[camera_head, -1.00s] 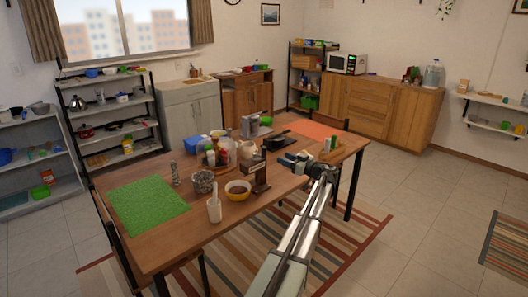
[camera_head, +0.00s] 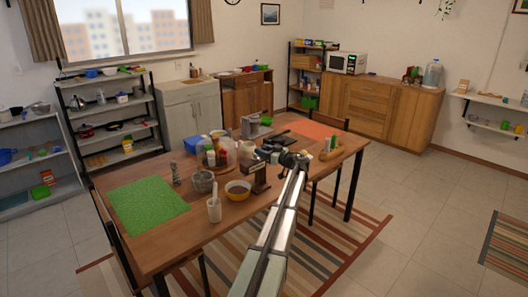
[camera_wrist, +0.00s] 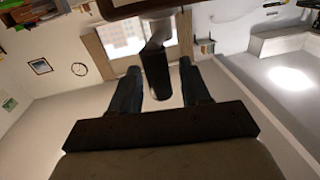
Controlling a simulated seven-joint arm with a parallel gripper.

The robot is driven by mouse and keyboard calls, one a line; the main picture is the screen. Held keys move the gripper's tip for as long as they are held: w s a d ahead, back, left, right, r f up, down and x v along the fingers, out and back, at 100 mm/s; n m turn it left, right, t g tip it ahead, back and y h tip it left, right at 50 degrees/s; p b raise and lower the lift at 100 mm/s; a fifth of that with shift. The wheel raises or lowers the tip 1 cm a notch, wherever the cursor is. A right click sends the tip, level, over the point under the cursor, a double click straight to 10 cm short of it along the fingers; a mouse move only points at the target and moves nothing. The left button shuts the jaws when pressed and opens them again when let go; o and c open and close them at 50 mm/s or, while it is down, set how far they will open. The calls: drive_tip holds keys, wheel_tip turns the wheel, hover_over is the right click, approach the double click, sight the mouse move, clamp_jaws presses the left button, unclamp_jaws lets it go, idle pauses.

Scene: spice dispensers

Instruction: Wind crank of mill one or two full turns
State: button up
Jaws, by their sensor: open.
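A dark brown, box-shaped mill (camera_head: 260,180) stands upright near the front edge of the wooden table. My gripper (camera_head: 268,151) reaches in from the right, at the height of the mill's top. In the wrist view, a dark cylindrical crank knob (camera_wrist: 157,74) on a pale metal arm (camera_wrist: 158,38) lies between the two dark fingers of my gripper (camera_wrist: 160,82). The fingers are open, with a visible gap on each side of the knob. The crank is too small to make out in the head view. I cannot tell from a label which mill this is.
A green mat (camera_head: 148,207) lies at the table's left. A wooden board (camera_head: 328,152) is to the right.

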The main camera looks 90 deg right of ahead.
clamp_jaws()
drive_tip(key=shift+d, duration=0.1)
idle(0.4)
drive_tip(key=d+n+t+y, duration=0.1)
drive_tip(key=n+y, duration=0.1)
drive_tip(key=y, duration=0.1)
drive_tip(key=d+n+t+y, duration=0.1)
drive_tip(key=n+y, duration=0.1)
drive_tip(key=y, duration=0.2)
drive_tip(key=d+n+t+y, duration=0.1)
drive_tip(key=n+y, duration=0.2)
drive_tip(key=shift+s+d+t, duration=0.1)
drive_tip(key=shift+s+t, duration=0.2)
drive_tip(key=shift+t, duration=0.1)
drive_tip(key=shift+w+d+n+y, duration=0.1)
drive_tip(key=shift+n+y, duration=0.45)
drive_tip(key=shift+y, duration=0.35)
drive_tip(key=shift+w+d+n+y, duration=0.1)
drive_tip(key=shift+n+y, duration=0.45)
drive_tip(key=shift+y, duration=0.35)
drive_tip(key=shift+y, duration=0.3)
